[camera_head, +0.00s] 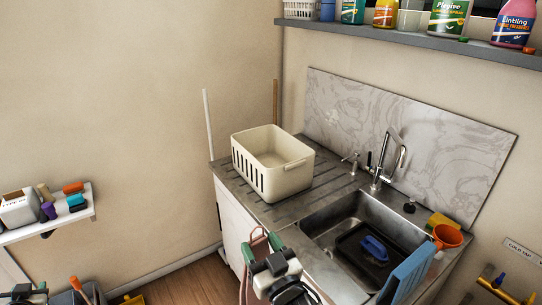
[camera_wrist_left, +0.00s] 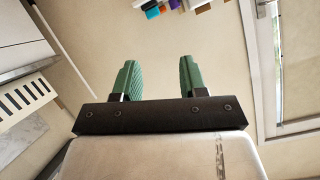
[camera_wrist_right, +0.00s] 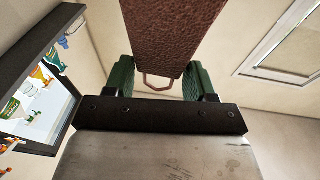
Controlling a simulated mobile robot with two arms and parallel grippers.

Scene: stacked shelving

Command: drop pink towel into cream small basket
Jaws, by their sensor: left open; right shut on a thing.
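The cream small basket (camera_head: 272,162) stands upright on the ribbed drainer left of the sink, its open top facing up. It appears empty as far as I see inside. My right gripper (camera_wrist_right: 160,80) is shut on the pink towel (camera_wrist_right: 170,35), which looks reddish brown in the right wrist view and has a small loop. In the head view the pink towel (camera_head: 257,250) is held in front of the counter, below the basket and apart from it. My left gripper (camera_wrist_left: 156,80) is open, with nothing between its green fingers.
The sink (camera_head: 350,215) holds a black tray with a blue brush. A tap (camera_head: 385,160) rises behind it, with an orange cup (camera_head: 447,236) and blue cloth (camera_head: 408,270) at right. Bottles stand on the upper shelf (camera_head: 400,38). A small shelf (camera_head: 50,225) is at left.

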